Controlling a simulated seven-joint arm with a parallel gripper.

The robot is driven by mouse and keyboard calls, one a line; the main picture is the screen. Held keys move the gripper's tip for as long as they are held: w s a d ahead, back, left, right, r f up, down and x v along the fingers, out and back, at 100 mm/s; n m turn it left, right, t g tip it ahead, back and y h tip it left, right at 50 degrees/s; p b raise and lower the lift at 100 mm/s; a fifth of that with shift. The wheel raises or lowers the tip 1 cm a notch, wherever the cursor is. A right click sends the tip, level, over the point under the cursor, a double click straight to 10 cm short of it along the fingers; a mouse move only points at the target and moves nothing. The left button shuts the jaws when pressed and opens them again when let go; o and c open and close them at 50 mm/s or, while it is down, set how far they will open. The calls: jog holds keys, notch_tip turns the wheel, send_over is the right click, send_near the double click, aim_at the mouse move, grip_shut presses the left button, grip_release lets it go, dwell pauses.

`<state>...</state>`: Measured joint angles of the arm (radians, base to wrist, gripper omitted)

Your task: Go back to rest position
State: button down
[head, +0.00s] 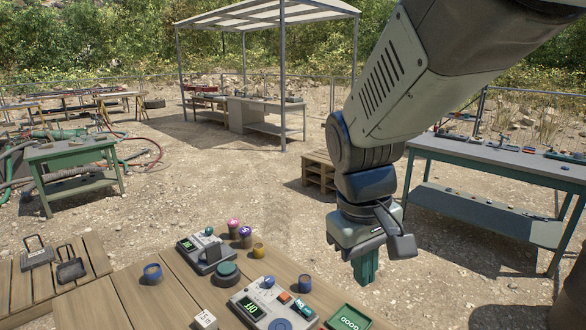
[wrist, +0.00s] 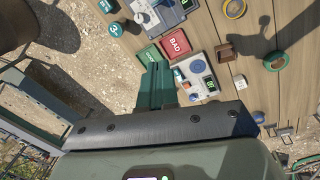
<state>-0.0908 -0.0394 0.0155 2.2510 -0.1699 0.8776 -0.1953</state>
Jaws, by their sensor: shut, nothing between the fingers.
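My gripper (head: 366,268) hangs at the end of my arm in the head view, pointing down over the gravel just right of the wooden table (head: 130,292). Its green fingers are together and empty. In the wrist view the gripper (wrist: 157,82) shows at the middle, shut, with its fingertips near the table edge beside a green tray (wrist: 150,55) and a red tray marked BAD (wrist: 176,43). It appears to be above the table and apart from the things on it.
The wooden table holds two grey devices with green displays (head: 205,252) (head: 270,305), several small pots (head: 233,226) and a green GOOD tray (head: 348,318). A green workbench (head: 500,165) stands at the right. A wooden pallet stack (head: 319,172) lies behind my gripper. Open gravel surrounds it.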

jog(key=s+r+m+t+y, duration=0.1)
jog(key=s+r+m+t, duration=0.3)
jog(key=s+r, duration=0.5)
jog(key=s, duration=0.2)
jog(key=shift+s+d+r+t, duration=0.15)
jog(key=shift+s+t, duration=0.2)
jog(key=shift+t, duration=0.05)
jog(key=c, duration=1.8)
grip_release()
